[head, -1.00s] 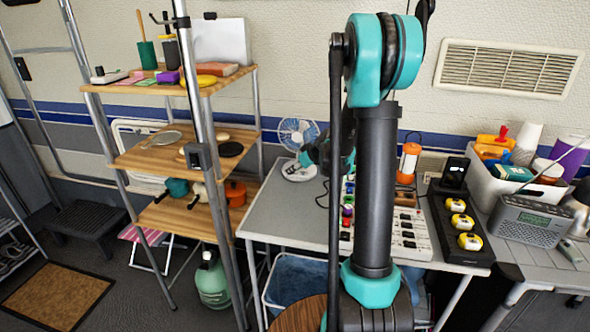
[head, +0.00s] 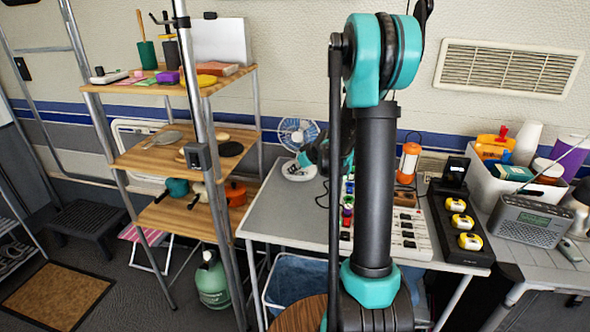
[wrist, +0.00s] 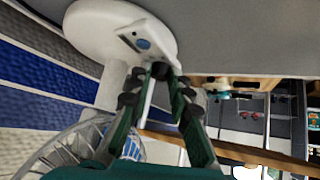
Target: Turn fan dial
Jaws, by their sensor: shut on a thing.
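The small desk fan with a blue guard (head: 298,130) stands at the back left of the grey table in the head view. Its white round base (wrist: 105,28) shows upside down in the wrist view, with a panel carrying a blue spot (wrist: 143,44). My gripper (wrist: 161,74) has its green fingers drawn together at the edge of this panel, shut on the fan dial. The dial is mostly hidden by the fingertips. In the head view my gripper (head: 304,158) is beside the fan's base, partly covered by my arm.
The grey table (head: 273,205) has clear room in front of the fan. A power strip board (head: 408,228), an orange lantern (head: 409,160), and a black tray with yellow items (head: 446,212) stand to the right. A wooden shelf rack (head: 150,155) is at the left.

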